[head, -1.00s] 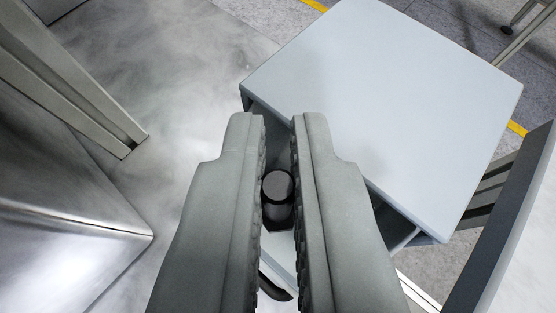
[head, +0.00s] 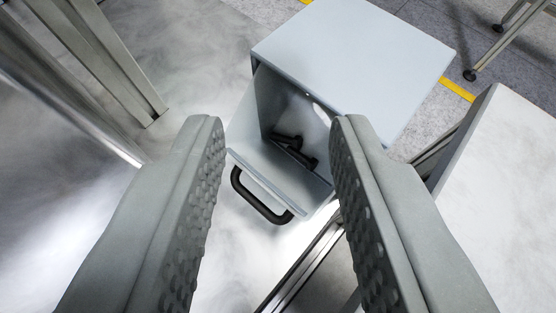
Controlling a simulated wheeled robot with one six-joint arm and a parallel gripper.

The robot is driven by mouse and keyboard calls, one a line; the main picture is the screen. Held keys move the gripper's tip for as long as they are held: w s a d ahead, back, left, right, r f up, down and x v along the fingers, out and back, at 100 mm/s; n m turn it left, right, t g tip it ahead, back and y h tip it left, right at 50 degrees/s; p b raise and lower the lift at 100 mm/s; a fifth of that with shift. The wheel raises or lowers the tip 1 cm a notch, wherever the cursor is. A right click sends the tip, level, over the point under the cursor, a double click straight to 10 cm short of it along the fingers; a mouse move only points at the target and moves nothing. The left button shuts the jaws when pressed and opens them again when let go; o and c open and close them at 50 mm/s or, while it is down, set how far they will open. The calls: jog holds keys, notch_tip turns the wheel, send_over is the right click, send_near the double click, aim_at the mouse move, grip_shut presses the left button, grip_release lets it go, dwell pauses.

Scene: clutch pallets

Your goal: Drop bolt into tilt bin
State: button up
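The tilt bin (head: 259,118) is a light grey box with a flat top. Its front is tilted open toward me, with a black handle (head: 258,203) on the outside. Dark bolts (head: 296,148) lie inside the bin, close together; I cannot tell exactly how many. My gripper (head: 277,125) is wide open and empty, its two grey padded fingers on either side of the bin's opening and above it in the view. No bolt is between the fingers.
The bin stands on a shiny metal surface (head: 212,50). A metal frame post (head: 112,62) is at the upper left. A pale panel (head: 503,165) stands at the right. Yellow floor tape (head: 457,90) and a metal leg (head: 494,47) show beyond the bin.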

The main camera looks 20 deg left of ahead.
jog(key=v, duration=1)
jog(key=s+a+r+m+t+h, duration=0.2)
jog(key=s+a+r+t, duration=0.1)
jog(key=s+a, duration=0.7)
jog(key=s+a+r+m+t+h, duration=0.3)
jog(key=s+a, duration=0.8)
jog(key=a, duration=0.6)
jog(key=shift+r, duration=0.65)
jog(key=shift+s, duration=0.1)
